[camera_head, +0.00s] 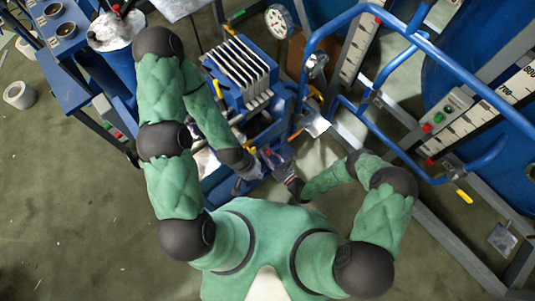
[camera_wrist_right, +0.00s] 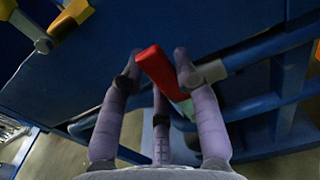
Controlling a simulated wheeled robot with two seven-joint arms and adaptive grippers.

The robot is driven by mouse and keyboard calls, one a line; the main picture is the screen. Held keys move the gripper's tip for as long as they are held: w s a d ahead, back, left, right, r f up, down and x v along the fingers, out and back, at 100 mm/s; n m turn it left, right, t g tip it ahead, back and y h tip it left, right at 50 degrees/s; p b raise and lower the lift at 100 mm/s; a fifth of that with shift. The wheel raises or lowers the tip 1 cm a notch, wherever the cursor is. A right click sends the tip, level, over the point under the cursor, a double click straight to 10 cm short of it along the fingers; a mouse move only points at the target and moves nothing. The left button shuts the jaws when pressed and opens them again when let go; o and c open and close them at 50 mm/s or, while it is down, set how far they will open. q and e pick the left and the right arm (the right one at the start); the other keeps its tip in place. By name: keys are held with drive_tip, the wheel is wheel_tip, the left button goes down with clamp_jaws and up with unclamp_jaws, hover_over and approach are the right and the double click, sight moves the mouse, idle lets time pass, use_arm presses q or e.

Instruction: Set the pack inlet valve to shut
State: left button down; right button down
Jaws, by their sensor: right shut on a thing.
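A red lever handle (camera_wrist_right: 154,66) shows in the right wrist view, in front of a dark blue panel. It slants down to the right to a pale metal part. The fingers of my right gripper (camera_wrist_right: 158,75) are closed around it. In the head view my right gripper (camera_head: 273,161) is at the lower front of the blue plate pack (camera_head: 243,72). No label shows, so I cannot tell if this red handle is the pack inlet valve. My left gripper (camera_head: 250,170) is just left of the right one. Its fingers are too small and hidden to read.
A yellow handle (camera_wrist_right: 72,18) is at the upper left of the right wrist view. A blue pipe frame (camera_head: 425,45) rises at the right, with a round gauge (camera_head: 278,21) near it. A blue bench (camera_head: 62,75) stands at the left. The floor at lower left is clear.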

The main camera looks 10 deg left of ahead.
drive_tip(key=c, duration=0.9)
unclamp_jaws()
drive_tip(key=shift+s, duration=0.1)
drive_tip(key=shift+v, duration=5.95)
